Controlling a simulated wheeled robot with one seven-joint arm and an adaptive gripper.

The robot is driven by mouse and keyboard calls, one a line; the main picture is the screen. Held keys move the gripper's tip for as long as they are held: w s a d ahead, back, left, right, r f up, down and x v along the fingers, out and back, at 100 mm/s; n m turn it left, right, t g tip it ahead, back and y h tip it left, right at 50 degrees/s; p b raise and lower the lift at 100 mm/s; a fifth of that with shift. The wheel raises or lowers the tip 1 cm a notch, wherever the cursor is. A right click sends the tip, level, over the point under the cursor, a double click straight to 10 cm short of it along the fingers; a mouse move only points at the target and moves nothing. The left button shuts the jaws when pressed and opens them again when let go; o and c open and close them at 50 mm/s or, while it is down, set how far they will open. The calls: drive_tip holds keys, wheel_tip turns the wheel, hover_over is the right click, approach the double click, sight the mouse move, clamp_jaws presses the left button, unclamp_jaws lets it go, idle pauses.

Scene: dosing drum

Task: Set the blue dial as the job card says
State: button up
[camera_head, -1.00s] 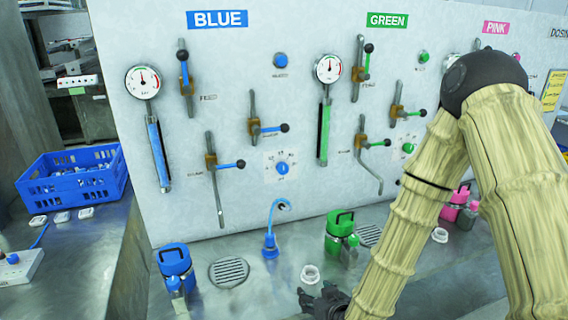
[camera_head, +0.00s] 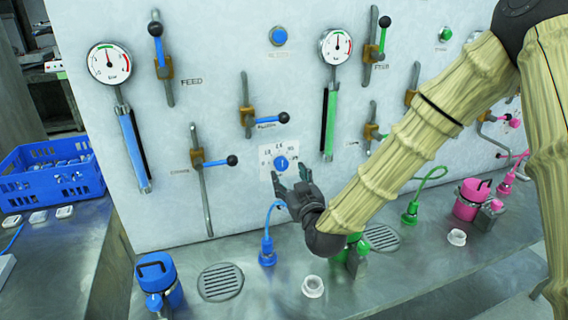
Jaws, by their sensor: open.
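The blue dial (camera_head: 281,162) is a round knob on a white scale plate, low on the blue section of the wall panel. Small numbers ring it, but they and the knob's setting are too small to read surely. My gripper (camera_head: 290,178) is open and empty just below the dial, its two fingers spread and pointing up toward it. The fingers overlap the lower edge of the scale plate in the picture. Whether they touch it cannot be told. The job card is not recognisable in the current view.
A blue-handled lever (camera_head: 262,120) sits above the dial and another blue lever (camera_head: 215,161) to its left. A blue hose (camera_head: 268,236) rises from the bench below. A blue canister (camera_head: 159,281) and a white cup (camera_head: 313,286) stand on the bench.

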sight(282, 165)
drive_tip(key=p+x, duration=0.1)
drive_tip(key=x, duration=0.3)
drive_tip(key=shift+w, duration=0.25)
drive_tip(key=shift+w+a, duration=0.1)
drive_tip(key=shift+w, duration=0.15)
drive_tip(key=shift+w+a+f+p, duration=0.1)
drive_tip(key=shift+w+p, duration=0.1)
drive_tip(key=shift+w, duration=0.2)
drive_tip(key=shift+w+a+f+p, duration=0.1)
drive_tip(key=shift+w+p, duration=0.1)
drive_tip(key=shift+w, duration=0.2)
drive_tip(key=shift+s+r, duration=0.1)
drive_tip(key=c, duration=1)
